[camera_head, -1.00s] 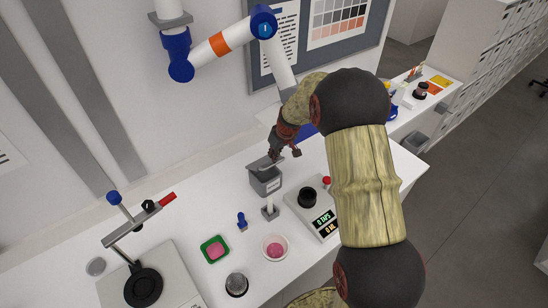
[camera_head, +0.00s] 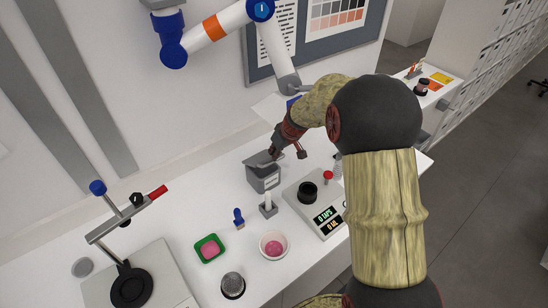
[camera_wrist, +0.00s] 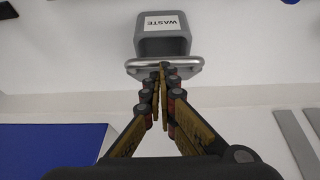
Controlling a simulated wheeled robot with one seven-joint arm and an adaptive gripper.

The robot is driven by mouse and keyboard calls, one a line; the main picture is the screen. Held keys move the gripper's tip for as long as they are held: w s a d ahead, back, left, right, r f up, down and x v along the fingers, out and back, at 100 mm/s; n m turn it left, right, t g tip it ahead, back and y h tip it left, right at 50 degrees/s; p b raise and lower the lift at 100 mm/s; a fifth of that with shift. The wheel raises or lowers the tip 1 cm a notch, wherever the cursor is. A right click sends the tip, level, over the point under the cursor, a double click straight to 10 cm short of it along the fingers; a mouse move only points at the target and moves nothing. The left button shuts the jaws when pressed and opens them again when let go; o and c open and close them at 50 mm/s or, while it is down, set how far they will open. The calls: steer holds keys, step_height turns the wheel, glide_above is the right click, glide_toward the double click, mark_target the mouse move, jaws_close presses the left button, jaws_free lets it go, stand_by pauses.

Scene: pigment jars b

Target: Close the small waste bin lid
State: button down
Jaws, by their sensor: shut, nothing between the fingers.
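The small grey waste bin (camera_head: 264,180) stands on the white table, left of the scale. Its "WASTE" label shows in the wrist view, where the bin (camera_wrist: 163,46) is near the top. The bin's lid (camera_head: 262,158) is tilted above the opening in the head view; in the wrist view the lid's edge (camera_wrist: 140,64) is just beyond my fingertips. My gripper (camera_head: 287,154) is at the lid from the right and behind. In the wrist view my gripper (camera_wrist: 162,68) is shut with its fingertips together, at or against the lid. Exact contact is hard to tell.
A scale (camera_head: 318,205) with a black jar on it stands right of the bin. A small grey holder (camera_head: 268,209), a blue-topped item (camera_head: 239,217), a green dish (camera_head: 209,249) and a white bowl (camera_head: 274,245) are in front. A stand (camera_head: 130,286) is at the left.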

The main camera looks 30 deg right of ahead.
steer(key=s+f+t+b, duration=0.1)
steer(key=f+b, duration=0.3)
steer(key=b, duration=0.7)
steer(key=s+f+t+b, duration=0.1)
steer(key=s+f+b, duration=0.2)
steer(key=b, duration=0.8)
step_height(320, 180, down, 2)
steer(key=shift+s+d+f+b, duration=0.1)
steer(key=shift+s+d+b, duration=0.15)
steer(key=shift+d+b, duration=0.15)
